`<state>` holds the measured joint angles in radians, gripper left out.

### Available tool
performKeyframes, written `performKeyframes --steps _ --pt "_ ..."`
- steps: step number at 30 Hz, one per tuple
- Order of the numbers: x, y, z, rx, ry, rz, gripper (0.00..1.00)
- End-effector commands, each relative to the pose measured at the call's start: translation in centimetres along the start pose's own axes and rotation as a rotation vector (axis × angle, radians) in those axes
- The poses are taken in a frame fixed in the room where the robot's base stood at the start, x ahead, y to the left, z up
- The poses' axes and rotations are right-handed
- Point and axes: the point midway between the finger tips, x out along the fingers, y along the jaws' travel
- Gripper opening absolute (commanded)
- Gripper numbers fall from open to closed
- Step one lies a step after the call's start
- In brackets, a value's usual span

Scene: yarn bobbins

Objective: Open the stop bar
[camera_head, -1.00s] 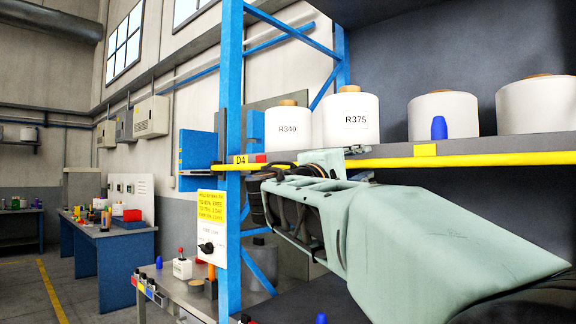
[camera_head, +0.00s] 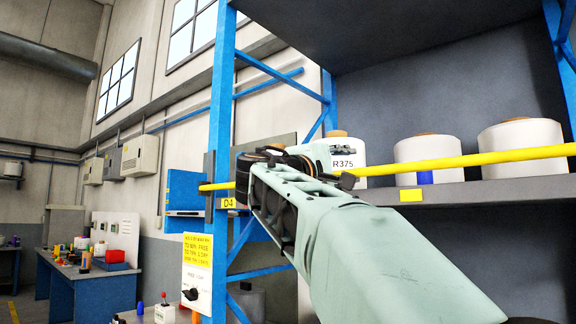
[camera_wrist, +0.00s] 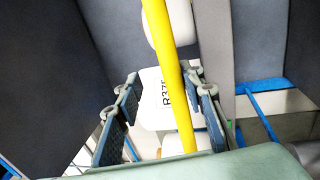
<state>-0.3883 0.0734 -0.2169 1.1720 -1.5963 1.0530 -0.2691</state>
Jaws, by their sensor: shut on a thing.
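The stop bar is a long yellow bar (camera_head: 460,164) in front of the shelf bay. It runs from the blue post at the left up to the right edge of the head view, slightly tilted and above the shelf's front edge. In the wrist view the bar (camera_wrist: 167,60) passes between the two fingers of my gripper (camera_wrist: 163,76), which is shut on it.
White bobbins stand on the shelf behind the bar, among them R375 (camera_head: 348,170). A workbench (camera_head: 85,275) is far left.

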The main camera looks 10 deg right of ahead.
Motion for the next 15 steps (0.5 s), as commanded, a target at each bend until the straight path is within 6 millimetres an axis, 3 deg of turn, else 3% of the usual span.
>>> performKeyframes --steps 3,15 --pt "0.08 0.94 0.15 0.004 0.000 0.006 0.30" --pt "0.02 1.08 0.15 0.004 0.001 0.006 0.30"
